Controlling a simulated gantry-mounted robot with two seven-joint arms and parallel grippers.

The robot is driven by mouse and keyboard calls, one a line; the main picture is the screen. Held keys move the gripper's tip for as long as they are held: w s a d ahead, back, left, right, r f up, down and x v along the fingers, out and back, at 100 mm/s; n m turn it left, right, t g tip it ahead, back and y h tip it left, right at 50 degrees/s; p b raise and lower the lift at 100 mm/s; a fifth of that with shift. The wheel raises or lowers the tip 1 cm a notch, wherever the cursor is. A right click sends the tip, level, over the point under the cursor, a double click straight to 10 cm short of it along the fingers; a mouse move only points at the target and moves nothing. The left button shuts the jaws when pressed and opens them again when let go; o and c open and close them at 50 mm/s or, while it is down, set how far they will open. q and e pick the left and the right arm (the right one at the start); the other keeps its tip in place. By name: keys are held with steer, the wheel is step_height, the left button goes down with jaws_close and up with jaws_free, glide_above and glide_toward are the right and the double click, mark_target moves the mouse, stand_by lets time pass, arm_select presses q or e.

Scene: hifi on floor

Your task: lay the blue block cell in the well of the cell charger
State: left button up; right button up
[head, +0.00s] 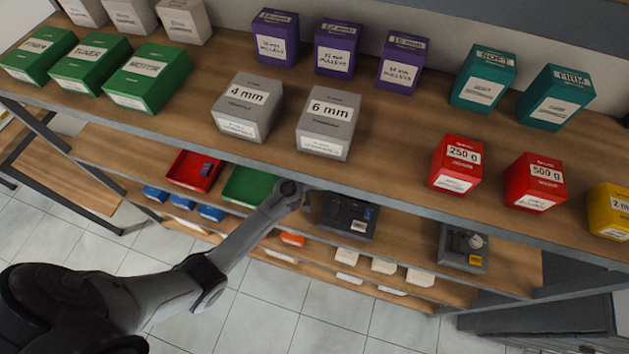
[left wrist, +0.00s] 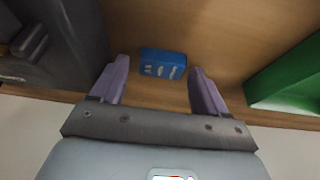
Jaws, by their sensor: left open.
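The blue block cell (left wrist: 163,65) lies on the wooden shelf in the left wrist view, with pale marks along its side. My left gripper (left wrist: 160,82) is open, and the cell shows between and just beyond its two fingertips, not clearly touched by either. A dark housing with a slot-like recess (left wrist: 65,45), which looks like the cell charger, stands left of the gripper in that view. The black device in the head view (head: 345,217), right of my left wrist, appears to be the same thing. In the head view my arm and wrist hide the cell and fingertips.
A green tray (head: 248,187) stands left of my wrist and shows at the right of the wrist view (left wrist: 290,82). A red tray (head: 193,172) is farther left, a grey device (head: 463,250) farther right. The upper shelf (head: 390,165) with many boxes overhangs this level.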

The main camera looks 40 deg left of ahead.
mark_target(312, 193)
arm_select(q)
steer(key=shift+r, duration=0.15)
steer(key=a+v, duration=0.1)
steer(key=v, duration=0.6)
steer(key=s+d+r+m, duration=0.2)
steer(key=s, duration=0.6)
steer(key=s+d+r+m+h, duration=0.1)
steer(key=s+d+r+m, duration=0.1)
steer(key=s, duration=0.6)
steer(key=s+d+r+m, duration=0.1)
steer(key=s+d+r, duration=0.2)
steer(key=s, duration=0.6)
steer(key=shift+d+r+m+g+h, duration=0.3)
steer(key=shift+d+r+m+g, duration=0.1)
steer(key=shift+d, duration=0.35)
step_height(312, 193, up, 10)
steer(key=p, duration=1)
steer(key=shift+f, duration=0.15)
